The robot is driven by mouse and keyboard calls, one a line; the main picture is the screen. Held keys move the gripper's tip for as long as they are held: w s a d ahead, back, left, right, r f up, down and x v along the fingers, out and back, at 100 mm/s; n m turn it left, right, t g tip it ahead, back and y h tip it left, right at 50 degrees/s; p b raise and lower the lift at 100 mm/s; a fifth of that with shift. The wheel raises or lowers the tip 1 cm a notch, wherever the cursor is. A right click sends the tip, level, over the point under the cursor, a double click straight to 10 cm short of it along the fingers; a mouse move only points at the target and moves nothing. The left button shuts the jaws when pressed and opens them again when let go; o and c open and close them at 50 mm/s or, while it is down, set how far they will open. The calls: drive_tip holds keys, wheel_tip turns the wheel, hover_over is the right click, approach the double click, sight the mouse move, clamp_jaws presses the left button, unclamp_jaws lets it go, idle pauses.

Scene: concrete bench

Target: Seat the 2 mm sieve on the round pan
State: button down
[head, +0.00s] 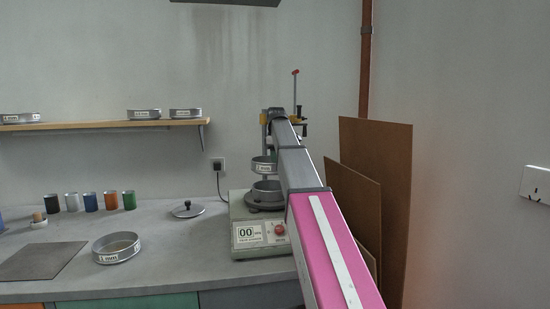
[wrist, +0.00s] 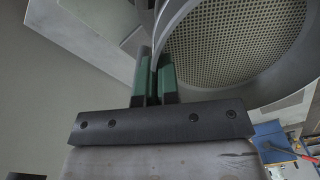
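A metal sieve (head: 263,167), its label too small to read surely but ending in "mm", hangs level above the round pan (head: 266,196) on the shaker, with a gap between them. In the wrist view the mesh of this sieve (wrist: 235,42) fills the upper right. My gripper (wrist: 155,75) has its two green fingers closed on either side of the sieve's rim. In the head view my arm hides the fingers and the right side of the sieve.
The shaker (head: 248,240) has a display and red knob. A shelf (head: 90,126) holds more sieves. Brown boards (head: 376,170) lean at right.

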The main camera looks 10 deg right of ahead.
drive_tip(key=shift+f, duration=0.15)
drive_tip(key=shift+f, duration=2.55)
drive_tip(key=shift+f, duration=0.6)
drive_tip(key=c, duration=1.3)
unclamp_jaws()
drive_tip(key=shift+o, duration=0.2)
wheel_tip(320, 180, up, 10)
drive_tip(key=shift+r, duration=0.4)
drive_tip(key=shift+s, duration=0.15)
